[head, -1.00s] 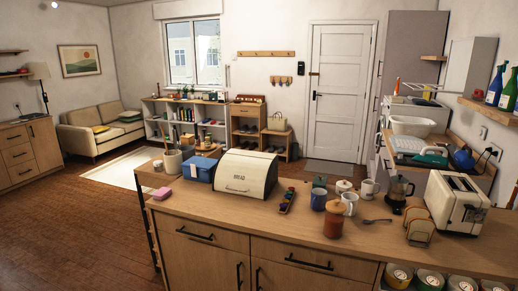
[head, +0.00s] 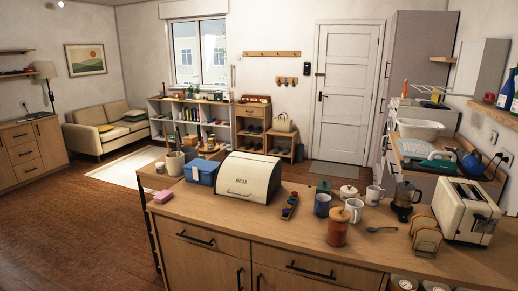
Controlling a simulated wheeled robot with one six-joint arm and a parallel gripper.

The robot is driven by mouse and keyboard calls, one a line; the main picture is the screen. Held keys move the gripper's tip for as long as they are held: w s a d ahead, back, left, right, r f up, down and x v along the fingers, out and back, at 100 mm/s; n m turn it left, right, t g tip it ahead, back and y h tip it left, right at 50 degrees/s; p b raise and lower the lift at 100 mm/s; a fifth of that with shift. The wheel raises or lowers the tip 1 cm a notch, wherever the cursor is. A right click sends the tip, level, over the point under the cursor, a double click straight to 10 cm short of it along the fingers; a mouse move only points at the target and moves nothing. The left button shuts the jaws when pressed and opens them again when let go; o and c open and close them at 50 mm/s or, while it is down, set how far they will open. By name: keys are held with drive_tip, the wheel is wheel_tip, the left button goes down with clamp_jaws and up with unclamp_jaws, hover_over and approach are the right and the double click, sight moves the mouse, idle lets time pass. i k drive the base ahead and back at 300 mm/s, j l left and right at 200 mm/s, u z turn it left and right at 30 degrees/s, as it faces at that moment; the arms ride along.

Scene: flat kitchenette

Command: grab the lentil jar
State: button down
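A jar with orange-red contents and a round wooden lid (head: 337,228) stands upright on the wooden counter, right of centre in the head view. It matches a lentil jar by colour, but I can read no label on it. My gripper is not in view.
On the counter (head: 290,240), a bread box (head: 247,178) stands left and a toaster (head: 467,209) right, beside a toast rack (head: 426,237). A coffee maker (head: 404,200) stands behind the spoon. Several containers (head: 403,284) show partly below the counter. Floor at left (head: 75,230) is clear.

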sight(337, 232)
drive_tip(key=i+l+u, duration=0.45)
drive_tip(key=i+l, duration=0.5)
drive_tip(key=i, duration=0.1)
